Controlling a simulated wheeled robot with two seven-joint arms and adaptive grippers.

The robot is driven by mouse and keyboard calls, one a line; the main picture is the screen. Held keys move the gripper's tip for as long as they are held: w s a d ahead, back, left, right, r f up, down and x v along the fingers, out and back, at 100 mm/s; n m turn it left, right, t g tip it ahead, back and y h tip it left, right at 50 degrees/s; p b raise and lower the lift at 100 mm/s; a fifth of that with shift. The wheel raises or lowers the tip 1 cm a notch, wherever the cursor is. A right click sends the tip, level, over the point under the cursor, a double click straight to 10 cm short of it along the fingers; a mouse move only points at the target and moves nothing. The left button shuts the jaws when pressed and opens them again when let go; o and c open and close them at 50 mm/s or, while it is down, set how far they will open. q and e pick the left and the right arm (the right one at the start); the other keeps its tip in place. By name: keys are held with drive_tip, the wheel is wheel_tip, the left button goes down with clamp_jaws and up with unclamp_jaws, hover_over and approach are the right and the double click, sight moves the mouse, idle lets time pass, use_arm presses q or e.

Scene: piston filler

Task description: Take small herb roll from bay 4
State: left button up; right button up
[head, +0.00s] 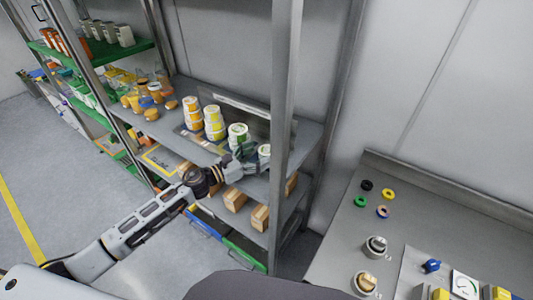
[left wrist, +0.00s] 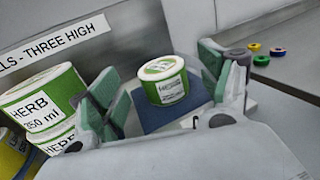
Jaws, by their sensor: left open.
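A small white tub-shaped roll with a green band (left wrist: 165,82) stands upright on a blue pad (left wrist: 178,112) in the left wrist view; its small print is blurred. It also shows at the right end of the tub row in the head view (head: 264,151). My left gripper (head: 250,153) is open at the shelf. In the left wrist view, the roll appears between and beyond its spread green-padded fingers (left wrist: 157,77), with gaps on both sides. Larger stacked "HERB 350 ml" tubs (left wrist: 38,100) stand left of the fingers. My right gripper is not in view.
Yellow-banded (head: 214,122) and orange-banded (head: 192,113) tub stacks stand farther left. A sign panel (left wrist: 75,60) rises behind the tubs. A grey upright post (head: 284,115) stands right of the gripper. Cardboard boxes (head: 260,217) sit below. A bench (head: 340,225) stands right.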

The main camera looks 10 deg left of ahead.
use_arm(q)
drive_tip(key=shift+x, duration=1.05)
drive_tip(key=c, duration=1.2)
